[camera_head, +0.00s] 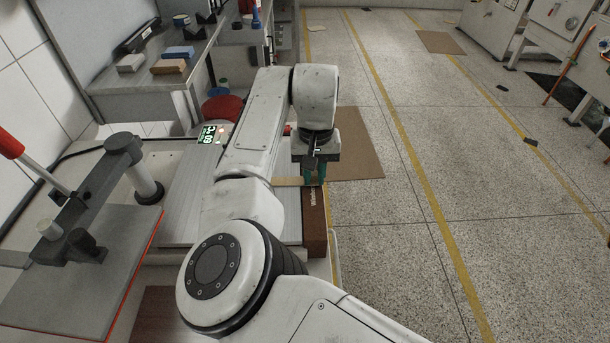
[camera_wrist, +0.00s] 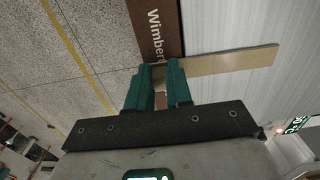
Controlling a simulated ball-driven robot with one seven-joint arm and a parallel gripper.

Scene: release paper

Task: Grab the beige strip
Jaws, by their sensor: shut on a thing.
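The beige strip (camera_wrist: 225,61) is a thin flat piece that runs right from my gripper in the wrist view. In the head view the beige strip (camera_head: 287,182) shows as a short light band left of the fingers. My gripper (camera_wrist: 158,70) has teal fingers, close together and shut on the strip's end near the brown bar. In the head view my gripper (camera_head: 314,180) points down at the right edge of the pale ribbed surface. The fingers hide the gripped end.
A brown bar (camera_head: 315,228) with white lettering edges the pale ribbed surface (camera_head: 182,205); its lettering (camera_wrist: 154,25) shows close by in the wrist view. A lever press (camera_head: 122,150) stands left. A red bucket (camera_head: 222,108) is behind. Open floor (camera_head: 400,200) lies right.

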